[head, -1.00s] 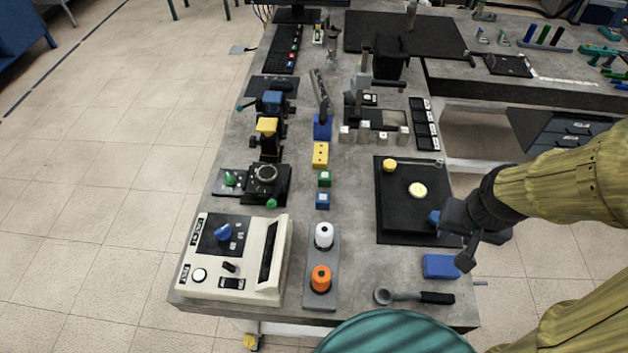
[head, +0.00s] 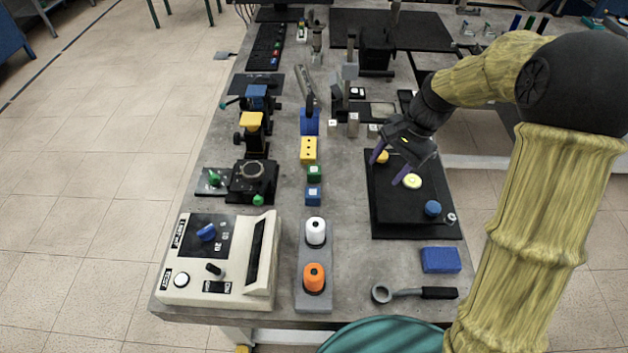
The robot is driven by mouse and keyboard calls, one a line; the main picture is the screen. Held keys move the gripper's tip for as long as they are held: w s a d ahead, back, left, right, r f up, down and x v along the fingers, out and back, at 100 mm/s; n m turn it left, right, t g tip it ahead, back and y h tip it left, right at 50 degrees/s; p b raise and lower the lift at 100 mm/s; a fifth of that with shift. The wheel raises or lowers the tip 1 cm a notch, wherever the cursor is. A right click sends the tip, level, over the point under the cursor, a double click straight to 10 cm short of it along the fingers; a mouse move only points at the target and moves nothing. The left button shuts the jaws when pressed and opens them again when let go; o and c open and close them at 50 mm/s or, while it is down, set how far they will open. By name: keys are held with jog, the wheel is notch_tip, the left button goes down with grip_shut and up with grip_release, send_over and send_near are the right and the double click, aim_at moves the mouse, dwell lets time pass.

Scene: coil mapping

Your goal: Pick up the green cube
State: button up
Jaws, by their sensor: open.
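The green cube (head: 314,173) sits on the grey table near its middle, with a pale mark on its top. It stands between a yellow block (head: 309,150) behind it and a blue cube (head: 313,195) in front of it. My gripper (head: 388,168) is open and empty, with two purple fingers pointing down over the black board (head: 400,217). It is to the right of the green cube and apart from it. The cube is in plain sight.
A white spool and an orange spool (head: 314,277) stand on a grey holder in front of the cubes. A cream control box (head: 217,262) is at front left. Yellow, pale and blue round pieces are on the black board. A blue block (head: 440,260) and a black-handled tool (head: 437,293) lie at front right.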

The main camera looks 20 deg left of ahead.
aim_at(315, 169)
jog(key=w+a+f+m+g+y+b, duration=0.2)
jog(key=w+a+g+y+b, duration=0.1)
jog(key=a, duration=0.4)
jog(key=w+a+f+m+g+y+b, duration=0.2)
jog(key=w+a+g+y+b, duration=0.2)
jog(key=w+a, duration=0.2)
jog(key=shift+w+a, duration=0.3)
jog(key=shift+a, duration=0.6)
jog(key=shift+f, duration=0.15)
jog(key=f, duration=0.8)
jog(key=shift+s+a+f, duration=0.2)
jog(key=shift+s+a, duration=0.1)
jog(key=shift+a, duration=0.1)
jog(key=shift+s+a+f, duration=0.1)
jog(key=shift+s+a, duration=0.1)
jog(key=x, duration=0.5)
jog(key=shift+s+a+f, duration=0.15)
jog(key=shift+s+a, duration=0.05)
jog(key=shift+a, duration=0.15)
